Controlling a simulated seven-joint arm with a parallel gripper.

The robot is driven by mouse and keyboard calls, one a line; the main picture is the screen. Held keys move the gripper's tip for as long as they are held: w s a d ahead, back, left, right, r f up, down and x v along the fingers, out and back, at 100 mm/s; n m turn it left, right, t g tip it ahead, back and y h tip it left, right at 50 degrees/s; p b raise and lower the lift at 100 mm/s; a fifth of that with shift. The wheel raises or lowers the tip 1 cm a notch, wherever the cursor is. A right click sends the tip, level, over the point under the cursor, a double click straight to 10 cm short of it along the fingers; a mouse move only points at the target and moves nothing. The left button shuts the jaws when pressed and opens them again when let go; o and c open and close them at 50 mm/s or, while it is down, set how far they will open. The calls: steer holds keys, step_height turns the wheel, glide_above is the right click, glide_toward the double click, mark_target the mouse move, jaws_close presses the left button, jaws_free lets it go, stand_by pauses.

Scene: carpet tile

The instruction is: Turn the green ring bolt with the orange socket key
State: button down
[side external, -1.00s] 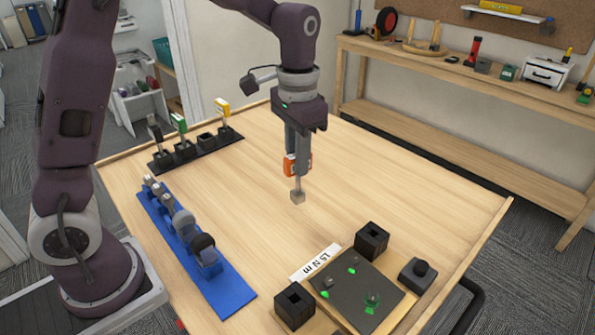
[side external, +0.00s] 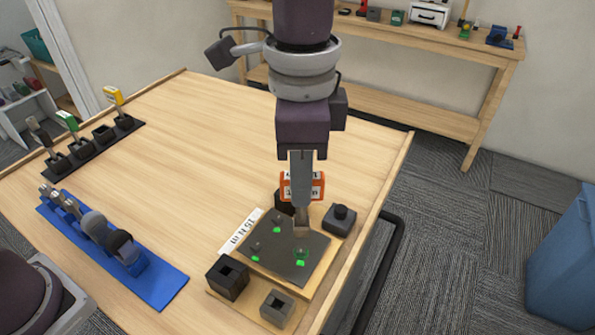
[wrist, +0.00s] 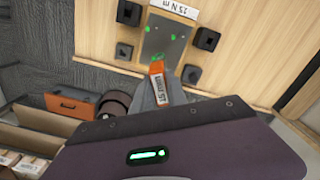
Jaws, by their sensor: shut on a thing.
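My gripper (side external: 302,176) is shut on the orange socket key (side external: 290,189), which hangs upright with its grey socket end down. The key's orange body also shows in the wrist view (wrist: 157,69). Below it lies a dark plate (side external: 268,263) with small bolts and several green marks. The green ring bolt (side external: 301,253) is near the plate's right side. The socket end is just above and beside the ring in the side view; I cannot tell whether they touch. In the wrist view the key partly hides that area of the plate (wrist: 166,38).
A "15 N m" card (side external: 240,232) lies beside the plate. A black rack (side external: 95,146) with green and yellow keys and a blue tool rack (side external: 160,287) stand left. Mid-table is clear.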

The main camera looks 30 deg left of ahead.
mark_target(302, 221)
steer(key=shift+f, duration=2.9)
steer(key=n, duration=0.6)
steer(key=shift+f, duration=0.1)
steer(key=n, duration=0.5)
steer(key=shift+d+n, duration=0.1)
steer(key=shift+n, duration=0.2)
steer(key=n, duration=1)
